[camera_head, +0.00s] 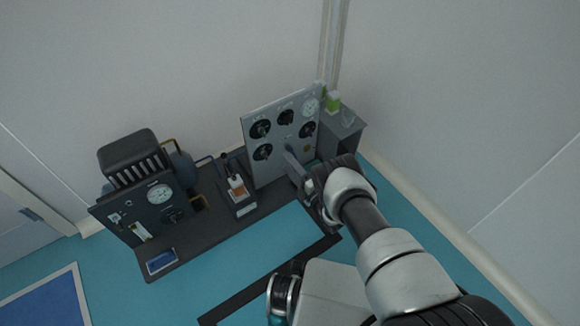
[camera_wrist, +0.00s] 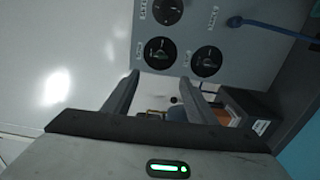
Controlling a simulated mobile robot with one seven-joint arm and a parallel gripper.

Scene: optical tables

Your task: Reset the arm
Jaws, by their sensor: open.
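My arm reaches out from the lower right in the head view. My gripper (camera_head: 292,163) is at the front of the upright grey panel (camera_head: 254,120), near its lower right part. In the wrist view the two fingers of my gripper (camera_wrist: 160,90) stand apart with nothing held between them. The panel (camera_wrist: 100,50) with black round knobs fills much of the wrist view beyond the fingers. Two knobs, a left one (camera_wrist: 160,53) and a right one (camera_wrist: 207,61), show just past the fingertips. I cannot tell whether a finger touches the panel.
A dark bench (camera_head: 190,240) carries a gauge box (camera_head: 145,215) on the left and a small holder with an orange label (camera_head: 237,188) in the middle. Blue floor lies in front.

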